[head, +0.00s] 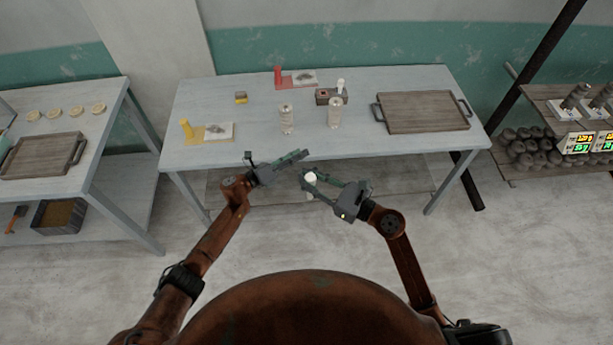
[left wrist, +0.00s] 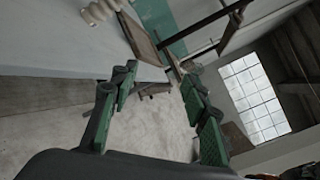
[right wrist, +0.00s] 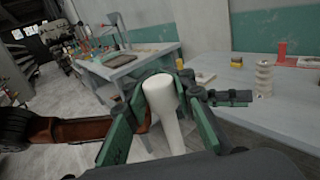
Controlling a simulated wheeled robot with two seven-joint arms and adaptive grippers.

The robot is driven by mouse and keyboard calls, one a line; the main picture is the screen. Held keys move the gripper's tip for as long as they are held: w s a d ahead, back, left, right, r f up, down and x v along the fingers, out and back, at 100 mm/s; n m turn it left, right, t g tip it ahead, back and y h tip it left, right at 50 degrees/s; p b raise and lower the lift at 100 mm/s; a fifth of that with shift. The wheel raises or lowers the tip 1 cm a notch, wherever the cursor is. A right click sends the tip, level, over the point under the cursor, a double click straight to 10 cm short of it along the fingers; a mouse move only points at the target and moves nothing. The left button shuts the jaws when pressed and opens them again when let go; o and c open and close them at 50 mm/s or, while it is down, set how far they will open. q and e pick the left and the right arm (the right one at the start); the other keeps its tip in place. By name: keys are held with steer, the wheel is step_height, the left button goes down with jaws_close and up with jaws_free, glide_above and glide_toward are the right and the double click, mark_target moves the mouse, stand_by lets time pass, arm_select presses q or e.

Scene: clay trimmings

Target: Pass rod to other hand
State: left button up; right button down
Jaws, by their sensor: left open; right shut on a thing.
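The rod is a white, smooth, round-ended piece (right wrist: 168,115), upright between the green fingers of my right gripper (right wrist: 160,95) in the right wrist view. In the head view the rod (head: 311,184) shows only as a small white piece at the fingers of my right gripper (head: 315,182), in front of the middle table. My left gripper (head: 290,158) is just left of and above it, near the table's front edge. In the left wrist view my left gripper (left wrist: 158,88) has its fingers spread with nothing between them. The rod is not seen in that view.
The middle table (head: 360,155) holds two pale ribbed columns (head: 286,118) (head: 334,113), a wooden tray (head: 422,112), a yellow piece (head: 187,128), a red piece (head: 278,76) and a small wooden block (head: 323,97). Side shelves stand left and right. Floor before the table is clear.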

arm_select(q)
steer(key=s+a+f+n+t+y, duration=0.2)
steer(key=a+f+n+y, duration=0.2)
steer(key=a+f+n, duration=0.55)
steer(key=s+a+f+n+t+y, duration=0.1)
steer(key=s+a+f+n+y, duration=0.3)
steer(key=f, duration=0.9)
steer(key=s+a+f+n+g+y, duration=0.1)
steer(key=s+a+f+n+y, duration=0.1)
steer(key=s+a+f+n, duration=0.55)
steer(key=s+a+f+n+g+y, duration=0.1)
steer(key=s+a+f+n+y, duration=0.1)
steer(key=s+a+f, duration=0.6)
steer(key=s+a+f+n+g+y, duration=0.1)
steer(key=s+a+f+n+g, duration=0.2)
steer(key=s+f, duration=0.55)
steer(key=s+a+f+n+g+y, duration=0.15)
steer(key=s+f+n, duration=0.25)
steer(key=s+f, duration=0.4)
steer(key=s+a+f+n+g, duration=0.2)
steer(key=s+n, duration=0.1)
steer(key=s, duration=1.1)
steer(key=s+a+f+n+g, duration=0.1)
steer(key=s+n, duration=0.3)
steer(key=s, duration=1.1)
steer(key=shift+a+f+g+y, duration=0.4)
steer(key=shift+f+g, duration=0.25)
steer(key=shift+f, duration=0.2)
